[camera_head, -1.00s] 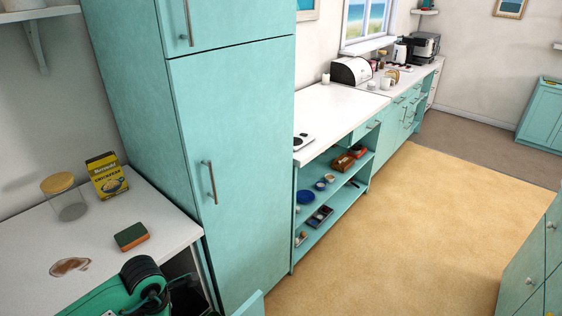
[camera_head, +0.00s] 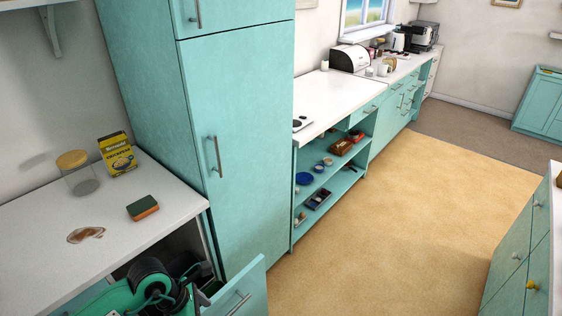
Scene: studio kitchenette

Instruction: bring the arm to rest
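My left arm, green with black joints, comes in at the bottom left, in front of the worktop and beside an open teal drawer (camera_head: 238,295). Dark parts at the end of this arm (camera_head: 190,278) lie over the dark opening by the drawer. They are too dark and overlapped for me to make out the fingers or anything held. My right arm and gripper are not in view.
The white worktop (camera_head: 45,235) holds a lidded glass jar (camera_head: 82,181), a yellow box (camera_head: 117,154), a sponge (camera_head: 142,208) and a brown spill (camera_head: 86,235). A tall teal cabinet (camera_head: 240,140) stands behind the drawer. The tan floor (camera_head: 420,220) is clear.

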